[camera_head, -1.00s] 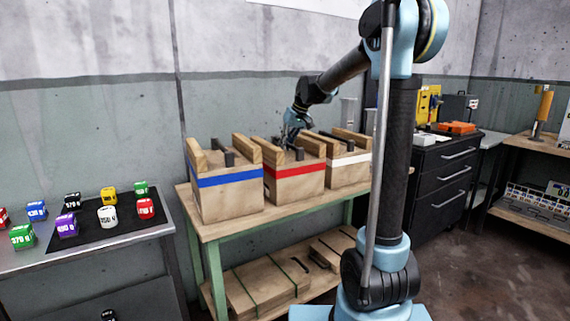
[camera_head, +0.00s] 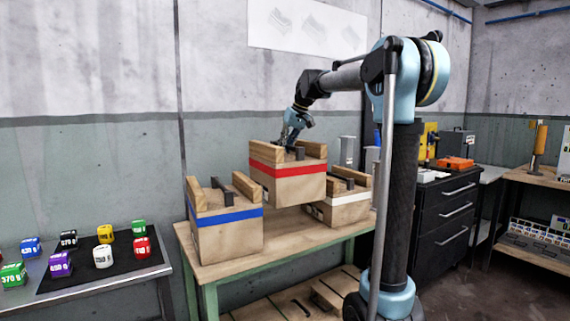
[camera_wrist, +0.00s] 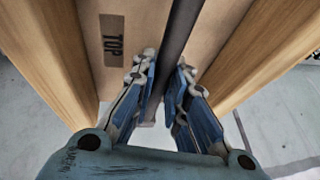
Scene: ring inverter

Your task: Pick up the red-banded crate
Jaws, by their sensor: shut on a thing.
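The red-banded crate (camera_head: 288,178) is a wooden box with a red stripe and two light wooden rails on top. It hangs above the bench, higher than the crates beside it, and looks about level. My gripper (camera_head: 291,143) is above its top, shut on the dark bar (camera_wrist: 180,45) that runs between the rails. In the wrist view my gripper's fingers (camera_wrist: 164,92) sit on either side of this bar. A label reading TOP (camera_wrist: 112,40) shows on the crate's top. The fingers' contact points are partly hidden in the head view.
The blue-banded crate (camera_head: 228,222) stands on the green-legged bench (camera_head: 285,240) at left. The white-banded crate (camera_head: 343,200) stands at right, partly behind the raised crate. A metal table (camera_head: 90,283) with several coloured blocks is far left. A black drawer cabinet (camera_head: 445,215) is at right.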

